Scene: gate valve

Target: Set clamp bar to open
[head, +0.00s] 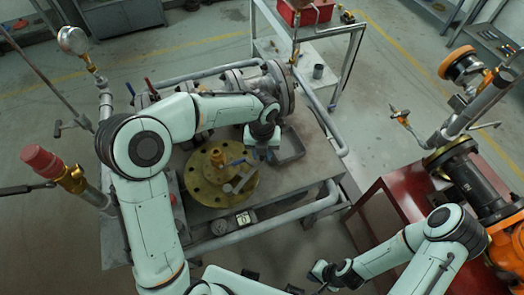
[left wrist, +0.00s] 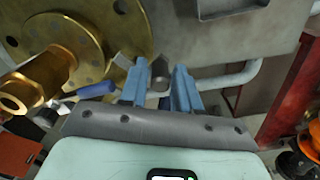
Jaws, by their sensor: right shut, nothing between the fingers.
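A brass flange (head: 213,178) with bolt holes lies on the grey bench, with a short grey bar (head: 241,179) at its right side. I take this bar to be the clamp bar; its exact setting is hard to read. My left gripper (head: 264,153) is just above and right of it, pointing down. In the left wrist view, the two blue fingers (left wrist: 160,80) stand apart, with a small grey rounded end (left wrist: 160,68) showing in the gap. I cannot tell if they touch it. My right gripper (head: 318,271) is shut and empty, low in the head view.
A grey tray (head: 288,147) sits right of my left gripper. Flanged pipework (head: 270,90) stands behind. A pipe rail (head: 270,232) edges the bench front, and a red cabinet (head: 385,225) stands right.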

